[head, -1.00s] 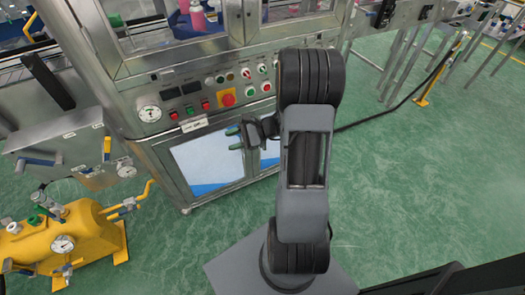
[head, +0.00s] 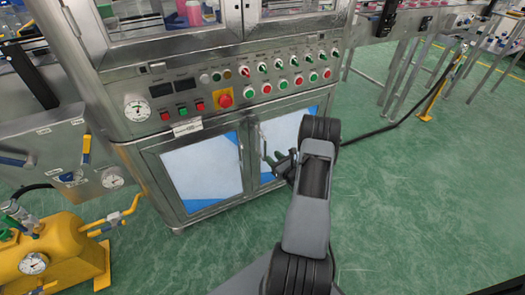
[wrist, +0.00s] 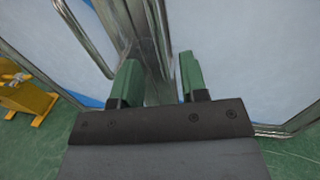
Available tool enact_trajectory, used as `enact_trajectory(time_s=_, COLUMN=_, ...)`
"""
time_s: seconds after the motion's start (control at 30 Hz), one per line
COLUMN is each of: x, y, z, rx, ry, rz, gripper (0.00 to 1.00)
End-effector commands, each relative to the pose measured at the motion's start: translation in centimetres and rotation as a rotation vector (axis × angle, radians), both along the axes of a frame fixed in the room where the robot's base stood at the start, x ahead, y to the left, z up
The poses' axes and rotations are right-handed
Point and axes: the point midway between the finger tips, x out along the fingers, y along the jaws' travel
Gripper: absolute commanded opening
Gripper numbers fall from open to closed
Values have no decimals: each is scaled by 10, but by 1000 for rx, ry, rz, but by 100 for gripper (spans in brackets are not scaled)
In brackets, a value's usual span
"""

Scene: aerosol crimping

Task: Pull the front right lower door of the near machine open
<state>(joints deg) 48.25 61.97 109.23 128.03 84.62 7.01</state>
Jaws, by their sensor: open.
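The near machine (head: 160,90) has two lower doors with pale window panels in metal frames. The front right lower door (head: 283,135) is shut, and my arm covers its right part. Its upright bar handle (head: 262,140) is by its left edge; it also shows in the wrist view (wrist: 158,35). My gripper (head: 269,160) is in front of this door, close to the handle. In the wrist view my gripper (wrist: 157,75) has its green fingers apart, with the handle's lower end running toward the gap. I cannot tell whether they touch it.
The left lower door (head: 203,172) is shut, its curved handle (wrist: 85,40) left of my fingers. A control panel (head: 235,90) with buttons sits above. A yellow tank (head: 65,250) stands at lower left. Green floor (head: 410,210) is clear to the right.

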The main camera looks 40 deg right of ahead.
Motion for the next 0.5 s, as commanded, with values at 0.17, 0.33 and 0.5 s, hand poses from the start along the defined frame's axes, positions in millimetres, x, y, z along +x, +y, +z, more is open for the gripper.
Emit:
enact_trajectory(time_s=0.17, x=34, y=3, z=-2, rx=-1, ry=-1, rz=3, gripper=40)
enact_trajectory(time_s=0.33, x=58, y=4, z=-1, rx=-1, ry=0, rz=3, gripper=40)
enact_trajectory(time_s=0.5, x=72, y=5, z=-1, rx=-1, ry=0, rz=2, gripper=40)
